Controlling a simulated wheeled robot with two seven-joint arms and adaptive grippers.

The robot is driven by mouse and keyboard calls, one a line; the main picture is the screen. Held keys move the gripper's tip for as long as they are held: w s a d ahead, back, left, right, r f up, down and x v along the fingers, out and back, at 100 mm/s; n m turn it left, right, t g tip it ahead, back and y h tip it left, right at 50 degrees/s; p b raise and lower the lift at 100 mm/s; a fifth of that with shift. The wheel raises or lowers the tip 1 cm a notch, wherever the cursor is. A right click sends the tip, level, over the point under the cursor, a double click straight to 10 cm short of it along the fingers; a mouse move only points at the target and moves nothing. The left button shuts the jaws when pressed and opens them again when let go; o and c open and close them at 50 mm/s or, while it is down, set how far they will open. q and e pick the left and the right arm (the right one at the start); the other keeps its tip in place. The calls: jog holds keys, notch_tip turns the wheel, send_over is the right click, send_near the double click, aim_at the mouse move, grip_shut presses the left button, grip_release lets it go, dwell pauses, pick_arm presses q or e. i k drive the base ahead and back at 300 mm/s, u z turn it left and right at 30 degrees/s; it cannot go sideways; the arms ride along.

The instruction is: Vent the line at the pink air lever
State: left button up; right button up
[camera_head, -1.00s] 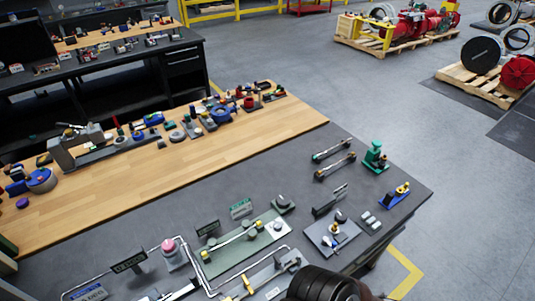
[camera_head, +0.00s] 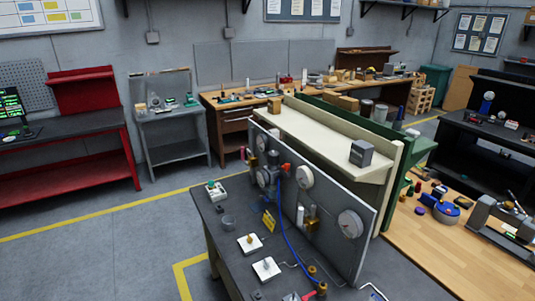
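A grey upright panel (camera_head: 335,215) with several round gauges stands along a dark bench (camera_head: 225,255). A blue hose (camera_head: 282,215) runs down its face. A small pinkish-red handle-like part (camera_head: 308,296) lies at the bottom edge by a brass fitting (camera_head: 322,287). It is partly cut off, and I cannot tell if it is the pink air lever. A small pink upright piece (camera_head: 242,153) shows at the panel's left end, and an orange-red part (camera_head: 286,168) sits at the hose's top. Neither gripper is in view.
A yellow tag (camera_head: 268,222), two white plates (camera_head: 250,243) with knobs and a small box (camera_head: 216,190) lie on the dark bench. A wooden-topped bench (camera_head: 440,245) adjoins at right. Open grey floor (camera_head: 120,250) lies to the left.

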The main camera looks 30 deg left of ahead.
aim_at(242, 148)
jog(key=z, duration=0.05)
jog(key=k, duration=1.1)
jog(key=u, duration=1.45)
jog(key=i, duration=1)
jog(key=u, duration=1.2)
jog(key=i, duration=1.95)
jog(key=z, duration=0.45)
jog(key=i, duration=1.35)
jog(key=z, duration=0.8)
